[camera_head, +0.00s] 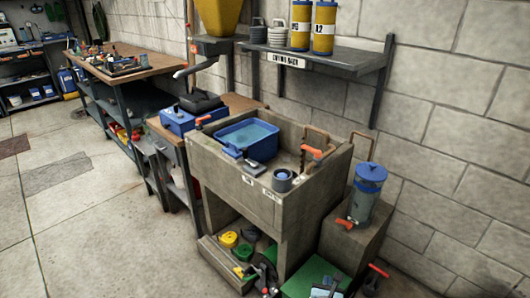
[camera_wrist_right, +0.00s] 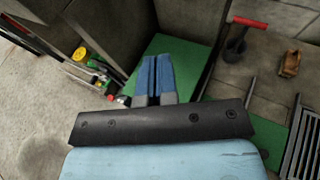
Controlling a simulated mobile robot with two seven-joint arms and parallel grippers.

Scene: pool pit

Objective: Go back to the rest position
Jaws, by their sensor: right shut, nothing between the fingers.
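My right gripper (camera_wrist_right: 153,78) shows in the right wrist view with its two blue fingers together and nothing between them. It points down over a green surface (camera_wrist_right: 180,52) and looks clear of it, though the exact gap is hard to tell. In the head view the right gripper (camera_head: 326,288) appears small at the bottom edge, in front of the green top (camera_head: 310,272) beside the concrete sink. My left gripper is in neither view.
The concrete sink (camera_head: 232,176) holds a blue basin (camera_head: 247,139). A blue-lidded canister (camera_head: 367,190) stands on a concrete block to its right. A red-handled tool (camera_wrist_right: 242,33) is near the gripper. A wall shelf (camera_head: 335,56) hangs above. Floor (camera_head: 80,220) at left is open.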

